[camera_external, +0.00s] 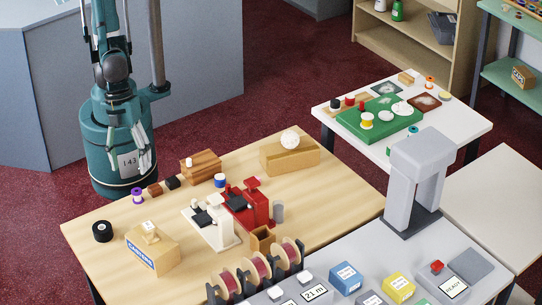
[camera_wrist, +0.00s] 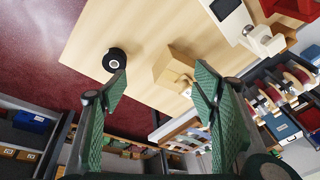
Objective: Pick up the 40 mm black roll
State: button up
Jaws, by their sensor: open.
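The black roll (camera_external: 103,231) stands near the left corner of the wooden table, a short dark cylinder with a pale spot at the middle of its top. In the wrist view the black roll (camera_wrist: 113,60) shows just beyond the tip of the left finger, with bare table around it. My gripper (camera_wrist: 160,74) is open, its green ridged fingers wide apart with nothing between them. It appears apart from the roll.
A tan labelled box (camera_external: 152,250) stands right of the roll. A purple spool (camera_external: 137,196) and small dark blocks lie behind it. White (camera_external: 213,224) and red (camera_external: 250,203) devices stand mid-table. A rack of spools (camera_external: 256,272) lies in front. The table left of the roll is clear.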

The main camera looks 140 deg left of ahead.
aim_at(102, 227)
jog(key=d+f+m+g, duration=0.1)
jog(key=d+f+m, duration=0.1)
jog(key=d+f, duration=0.2)
jog(key=d+f+m+g, duration=0.1)
jog(key=d+f+m, duration=0.2)
jog(key=d+f, duration=0.1)
jog(key=s+d+f+m, duration=0.1)
jog(key=d+f+m, duration=0.1)
jog(key=d+f, duration=0.2)
jog(key=shift+s+d+f+m+g+y, duration=0.1)
jog(key=shift+d+f+m+g+y, duration=0.25)
jog(key=shift+f+m+g+y, duration=0.1)
jog(key=shift+s+d+f+m+b, duration=0.3)
jog(key=shift+d+f, duration=0.1)
jog(key=shift+f, duration=0.2)
jog(key=shift+w+f, duration=0.1)
jog(key=shift+f, duration=1.2)
jog(key=shift+f+b, duration=0.8)
jog(key=shift+f, duration=1.8)
jog(key=c, duration=1)
